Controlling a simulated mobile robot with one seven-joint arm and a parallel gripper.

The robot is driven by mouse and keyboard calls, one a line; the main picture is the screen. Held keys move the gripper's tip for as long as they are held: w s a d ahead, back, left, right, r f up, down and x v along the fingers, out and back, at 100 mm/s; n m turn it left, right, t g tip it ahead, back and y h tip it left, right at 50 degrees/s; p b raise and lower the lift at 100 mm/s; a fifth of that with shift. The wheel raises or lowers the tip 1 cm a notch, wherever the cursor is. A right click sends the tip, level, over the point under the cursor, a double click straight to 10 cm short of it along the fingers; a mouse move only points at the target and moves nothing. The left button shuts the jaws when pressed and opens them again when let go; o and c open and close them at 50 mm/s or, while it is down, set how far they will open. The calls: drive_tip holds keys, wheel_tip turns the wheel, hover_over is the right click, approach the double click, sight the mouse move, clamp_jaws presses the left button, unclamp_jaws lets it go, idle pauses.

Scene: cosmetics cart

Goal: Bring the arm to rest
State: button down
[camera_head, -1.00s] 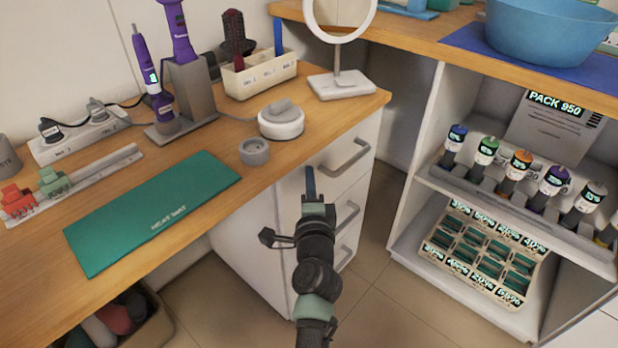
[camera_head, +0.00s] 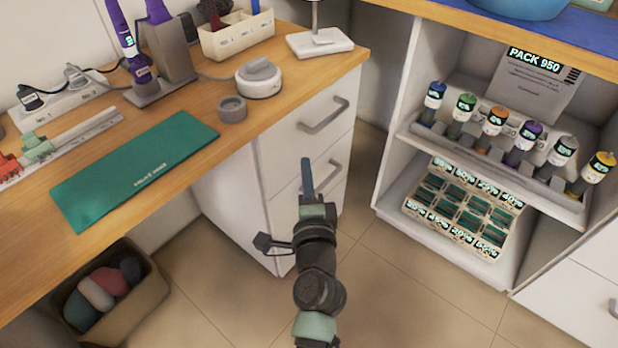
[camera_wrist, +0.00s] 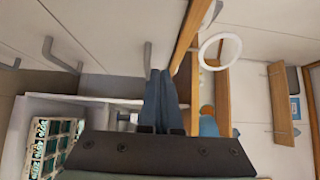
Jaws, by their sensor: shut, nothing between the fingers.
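My gripper (camera_head: 307,178) is in front of the white drawer unit in the head view, below the wooden counter's edge. Its blue fingers are together with nothing between them. In the wrist view the gripper's fingers (camera_wrist: 158,95) also show, side by side and closed, with drawer fronts and the counter edge beyond them. My arm rises from the bottom of the head view.
A wooden counter (camera_head: 290,95) holds a green heat mat (camera_head: 135,168), a grey cup and a white round device (camera_head: 258,80). Drawers (camera_head: 320,122) with grey handles stand close to my gripper. An open shelf (camera_head: 400,160) with bottles is at right. A basket (camera_head: 135,305) sits lower left.

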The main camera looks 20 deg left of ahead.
drive_tip(key=s+d+r+n+t, duration=0.1)
drive_tip(key=d+r+n+t, duration=0.15)
drive_tip(key=r, duration=0.85)
drive_tip(key=s+d+r+n+t+h, duration=0.1)
drive_tip(key=d+r+n, duration=0.25)
drive_tip(key=r, duration=0.65)
drive_tip(key=s+d+r+n+t, duration=0.15)
drive_tip(key=r+n, duration=0.25)
drive_tip(key=r, duration=0.7)
drive_tip(key=s+d+r+n+t+h, duration=0.1)
drive_tip(key=s+d+r+t+h, duration=0.35)
drive_tip(key=r, duration=0.45)
drive_tip(key=s+d+r+n+t+h, duration=0.2)
drive_tip(key=s+d+r+h, duration=0.2)
drive_tip(key=s+d+r, duration=0.35)
wheel_tip(320, 180, up, 35)
drive_tip(key=a+y+p, duration=0.1)
drive_tip(key=a+p, duration=0.1)
drive_tip(key=p, duration=3.2)
drive_tip(key=shift+w+a+f, duration=0.2)
drive_tip(key=shift+w+a, duration=0.1)
